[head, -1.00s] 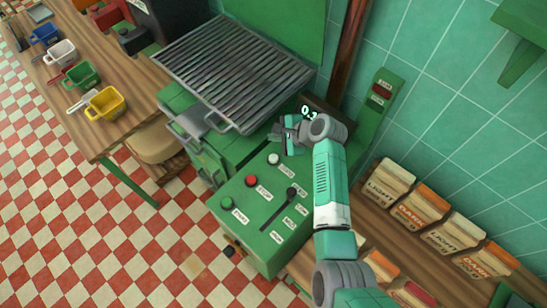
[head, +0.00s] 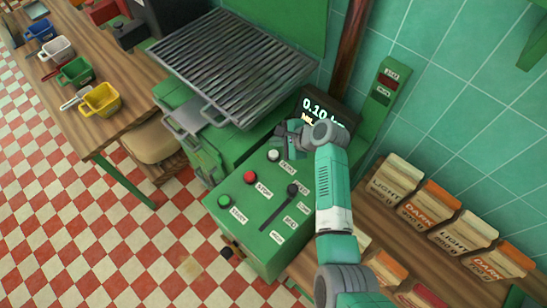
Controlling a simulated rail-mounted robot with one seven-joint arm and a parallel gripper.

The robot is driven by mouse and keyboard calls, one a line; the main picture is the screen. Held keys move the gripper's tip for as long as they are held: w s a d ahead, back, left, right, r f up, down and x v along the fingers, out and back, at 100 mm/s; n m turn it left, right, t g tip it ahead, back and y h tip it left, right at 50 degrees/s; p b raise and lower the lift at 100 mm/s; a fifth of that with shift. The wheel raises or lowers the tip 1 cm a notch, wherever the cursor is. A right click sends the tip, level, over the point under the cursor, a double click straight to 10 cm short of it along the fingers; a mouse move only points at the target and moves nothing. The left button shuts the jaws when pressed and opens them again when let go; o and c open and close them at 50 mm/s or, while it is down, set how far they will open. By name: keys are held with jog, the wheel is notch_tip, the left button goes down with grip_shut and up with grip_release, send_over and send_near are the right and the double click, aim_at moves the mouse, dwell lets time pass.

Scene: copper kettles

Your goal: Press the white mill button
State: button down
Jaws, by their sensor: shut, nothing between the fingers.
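The white button (head: 273,155) is a small round knob at the back end of the green control panel (head: 262,253). Its top shows, with a small label beside it. My gripper (head: 281,132) is shut and empty. It hangs just behind the white button in the picture, close to it, and the button looks clear of the fingers. I cannot tell the exact height of the fingertips above the panel. A dark display (head: 318,105) behind my gripper reads 0.10 with cut-off letters, partly covered by my wrist.
A red button (head: 250,177), a green button (head: 224,200) and a black-knobbed lever (head: 292,189) share the panel. A ribbed metal grate (head: 230,62) lies behind left. Bags marked LIGHT and DARK (head: 428,208) stand at right. A wooden table (head: 120,127) holds coloured scoops at left.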

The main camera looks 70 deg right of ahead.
aim_at(277, 155)
jog(key=shift+f+b, duration=0.85)
jog(key=shift+f, duration=1.05)
jog(key=shift+f, duration=0.1)
dwell(0.3)
jog(key=shift+f, duration=0.35)
jog(key=shift+f+b, duration=0.35)
jog(key=shift+f, duration=0.15)
dwell(0.8)
jog(key=shift+r+p, duration=0.95)
jog(key=shift+p, duration=0.1)
notch_tip(277, 155, up, 5)
jog(key=p, duration=0.5)
jog(key=shift+r, duration=0.1)
